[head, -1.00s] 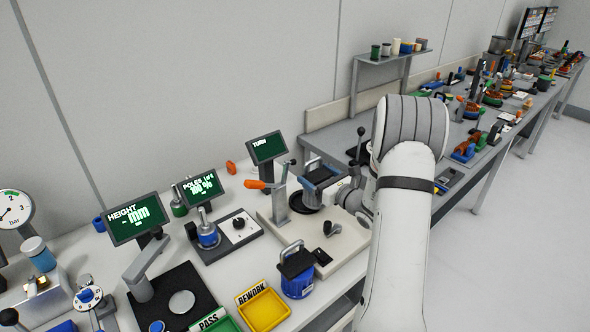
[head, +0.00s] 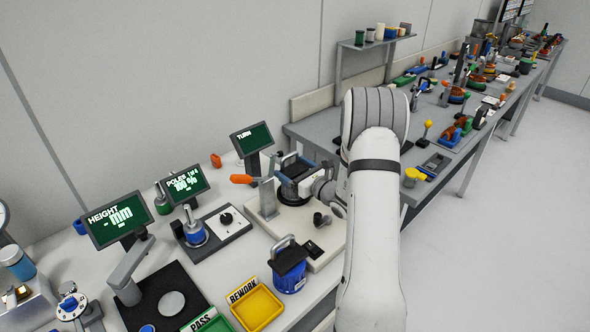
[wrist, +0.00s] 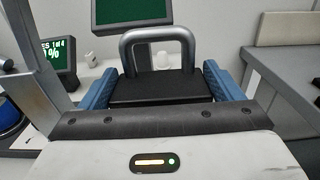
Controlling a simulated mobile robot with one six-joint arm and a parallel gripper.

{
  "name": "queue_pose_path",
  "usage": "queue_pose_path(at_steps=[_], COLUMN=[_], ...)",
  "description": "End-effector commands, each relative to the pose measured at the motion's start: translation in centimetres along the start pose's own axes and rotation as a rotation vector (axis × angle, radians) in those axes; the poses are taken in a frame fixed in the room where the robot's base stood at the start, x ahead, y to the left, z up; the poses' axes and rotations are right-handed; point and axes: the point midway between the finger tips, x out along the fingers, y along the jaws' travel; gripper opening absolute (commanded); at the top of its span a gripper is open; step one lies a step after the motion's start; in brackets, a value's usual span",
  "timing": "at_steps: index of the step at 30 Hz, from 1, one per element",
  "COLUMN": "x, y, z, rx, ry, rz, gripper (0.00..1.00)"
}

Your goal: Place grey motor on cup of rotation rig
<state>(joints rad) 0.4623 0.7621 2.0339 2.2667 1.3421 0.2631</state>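The grey motor (wrist: 158,88), with a black top and a grey loop handle, is between the blue finger pads of my gripper (wrist: 158,80) in the wrist view. My gripper is shut on it. In the head view the motor (head: 291,165) is upright over the cup of the rotation rig (head: 325,247), left of my arm. It hides most of the cup, and I cannot tell whether it touches the cup.
A blue motor (head: 289,268) with a black top stands in front of the rig. The yellow REWORK tray (head: 257,307) is beside it. The TURN screen (head: 252,139) stands behind the rig. The poles tester (head: 225,218) is on the left.

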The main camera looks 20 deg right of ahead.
Motion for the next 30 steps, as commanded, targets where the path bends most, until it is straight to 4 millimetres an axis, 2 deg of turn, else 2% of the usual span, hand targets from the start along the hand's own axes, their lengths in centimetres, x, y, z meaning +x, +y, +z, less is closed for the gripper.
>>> queue_pose_path(at_steps=[5,14,17,24,30], x=[0.0,-0.5,-1.8,-6.9,-10.4], y=[0.1,0.0,-0.1,-0.1,0.0], z=[0.1,0.0,0.0,-0.1,0.0], rx=[0.000,0.000,0.000,-0.001,-0.001], ry=[-0.001,-0.001,-0.002,-0.001,-0.002], rz=[0.001,0.000,-0.002,-0.003,-0.001], gripper=[1.00,1.00,1.00,1.00,1.00])
